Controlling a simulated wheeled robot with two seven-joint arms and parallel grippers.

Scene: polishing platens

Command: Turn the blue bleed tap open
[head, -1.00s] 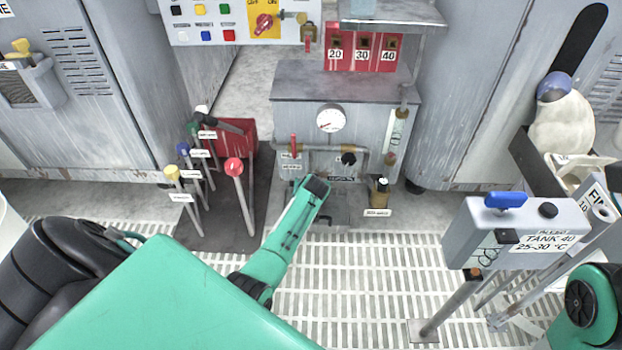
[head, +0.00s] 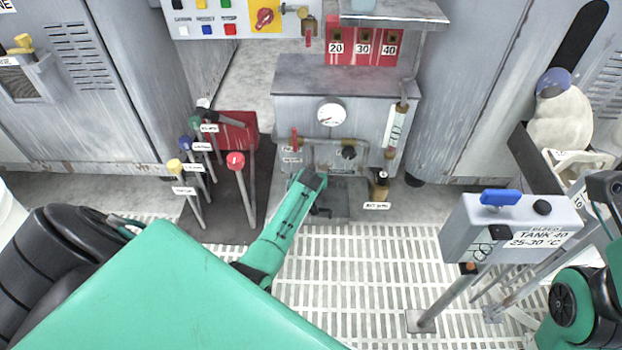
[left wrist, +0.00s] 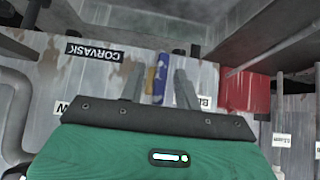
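A narrow blue handle (left wrist: 160,80) with yellow-brass beside it, which looks like the bleed tap, shows in the left wrist view. My left gripper (left wrist: 158,88) is open, with one finger on each side of the handle. I cannot tell whether either finger touches it. A partly hidden label (left wrist: 205,102) starting with "BL" is beside the right finger. In the head view my left gripper (head: 311,181) reaches to the front of the grey cabinet (head: 285,93), and its arm hides the blue tap there. My right gripper is not in view.
A red-handled tap (head: 294,138) and a black knob (head: 348,152) sit close by on the cabinet front. Several levers with coloured knobs, including a red one (head: 235,160), stand left of my arm. A control box (head: 520,222) with another blue handle (head: 500,197) stands at right.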

